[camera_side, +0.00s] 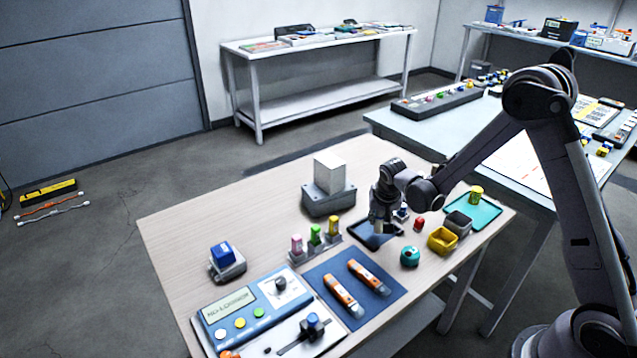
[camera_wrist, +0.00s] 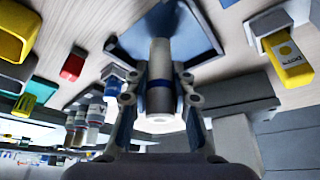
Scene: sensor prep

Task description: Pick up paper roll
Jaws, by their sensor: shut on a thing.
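The paper roll (camera_wrist: 160,65) shows in the wrist view as a pale grey cylinder with a dark blue band and a white round end toward the camera. My gripper (camera_wrist: 163,82) is shut on it, with one finger on each side. The far end of the roll is over a dark blue tray (camera_wrist: 205,38); I cannot tell whether it touches the tray. In the side view my gripper (camera_side: 383,224) points down over the same tray (camera_side: 366,238), and the roll is mostly hidden by the fingers.
A grey box with a white block (camera_side: 328,200) stands left of the gripper. A rack of coloured pieces (camera_side: 315,247), a teal round item (camera_side: 409,256), a red piece (camera_side: 419,224) and a yellow bin (camera_side: 442,241) are close by. Bare wood lies at the table's far left.

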